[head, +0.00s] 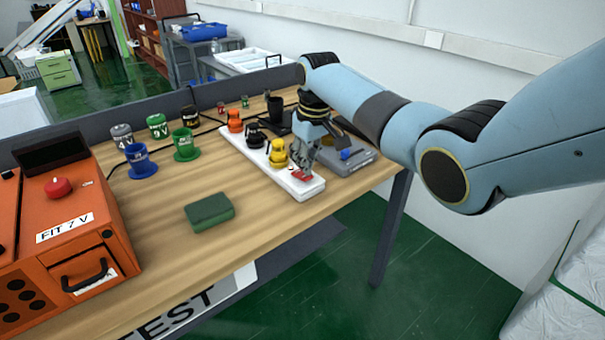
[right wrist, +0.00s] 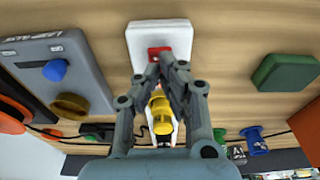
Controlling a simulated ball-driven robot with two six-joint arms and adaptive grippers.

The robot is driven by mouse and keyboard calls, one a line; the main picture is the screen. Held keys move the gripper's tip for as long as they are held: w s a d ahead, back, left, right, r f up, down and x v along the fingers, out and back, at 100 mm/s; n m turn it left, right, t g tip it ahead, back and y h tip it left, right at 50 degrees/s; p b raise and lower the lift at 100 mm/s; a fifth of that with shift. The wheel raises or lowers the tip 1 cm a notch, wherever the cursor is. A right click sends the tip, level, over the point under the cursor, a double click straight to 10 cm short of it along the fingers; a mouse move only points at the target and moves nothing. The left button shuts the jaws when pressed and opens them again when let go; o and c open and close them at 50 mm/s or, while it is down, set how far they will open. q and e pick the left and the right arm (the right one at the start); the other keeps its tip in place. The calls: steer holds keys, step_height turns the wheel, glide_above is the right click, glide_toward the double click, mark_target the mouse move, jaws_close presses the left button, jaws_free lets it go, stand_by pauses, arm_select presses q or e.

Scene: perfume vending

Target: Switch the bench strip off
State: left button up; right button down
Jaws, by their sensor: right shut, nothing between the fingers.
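The bench strip (head: 314,188) is a long white power strip near the right end of the wooden bench. An orange plug (head: 235,122), a black plug (head: 255,138) and a yellow plug (head: 277,154) stand in it. Its red switch (head: 303,177) is at the near end, and it also shows in the right wrist view (right wrist: 154,53). My right gripper (head: 304,170) is shut and empty, pointing down with its fingertips at the switch. Whether they touch it, and which way the switch is tipped, I cannot tell. My left gripper is not in view.
A grey box with a blue knob (head: 348,154) lies close right of the strip. A green block (head: 209,211) lies to the left, with bare wood between. An orange machine (head: 68,215) and several coloured plugs stand further left. The bench (head: 250,225) ends just in front.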

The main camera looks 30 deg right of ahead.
mark_target(306, 176)
steer(key=shift+f+b, duration=0.55)
steer(key=shift+f, duration=0.5)
stand_by(0.4)
step_height(306, 176, up, 7)
steer(key=p, duration=0.8)
steer(key=shift+r, duration=0.1)
stand_by(0.3)
